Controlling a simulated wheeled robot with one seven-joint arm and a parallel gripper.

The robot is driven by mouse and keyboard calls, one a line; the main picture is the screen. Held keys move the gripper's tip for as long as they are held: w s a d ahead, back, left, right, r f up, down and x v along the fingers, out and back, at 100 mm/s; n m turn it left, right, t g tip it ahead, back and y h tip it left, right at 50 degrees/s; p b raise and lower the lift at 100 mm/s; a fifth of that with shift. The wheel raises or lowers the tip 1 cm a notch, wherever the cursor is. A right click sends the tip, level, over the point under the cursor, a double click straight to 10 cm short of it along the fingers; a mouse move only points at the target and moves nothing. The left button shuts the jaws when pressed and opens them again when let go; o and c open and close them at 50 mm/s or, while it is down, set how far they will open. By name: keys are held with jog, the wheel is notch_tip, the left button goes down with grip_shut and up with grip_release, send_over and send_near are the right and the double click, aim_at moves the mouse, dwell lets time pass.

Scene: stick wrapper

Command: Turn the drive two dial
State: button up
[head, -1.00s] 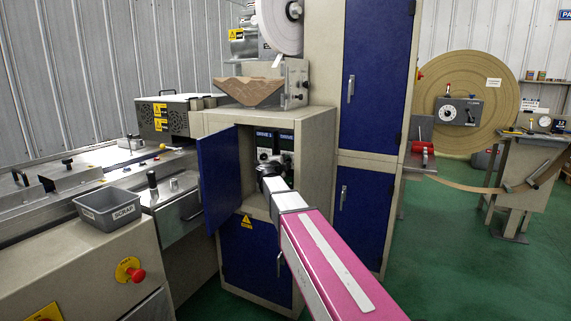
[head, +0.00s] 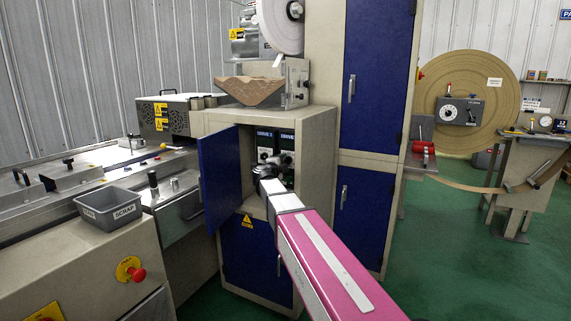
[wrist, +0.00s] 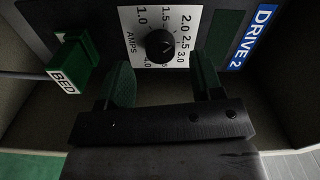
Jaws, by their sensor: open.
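The drive two dial (wrist: 160,45) is a round black knob on a white scale plate marked AMPS. A blue DRIVE 2 label (wrist: 254,38) is beside it in the wrist view. My gripper (wrist: 164,80) is open, its two dark green fingers pointing at the dial, one toward each side. The knob shows between and just beyond the fingertips; I cannot tell whether they touch it. In the head view my gripper (head: 267,170) is at the open cabinet's mouth, in front of two dark drive units (head: 264,140), and its fingers are hard to make out.
The open blue cabinet door (head: 219,180) stands to the left of my arm. The beige cabinet wall (head: 313,165) is close on the right. A green plug tagged BED (wrist: 73,64) juts out left of the dial. A grey scrap bin (head: 108,210) sits farther left.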

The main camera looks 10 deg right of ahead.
jog(key=v, duration=0.8)
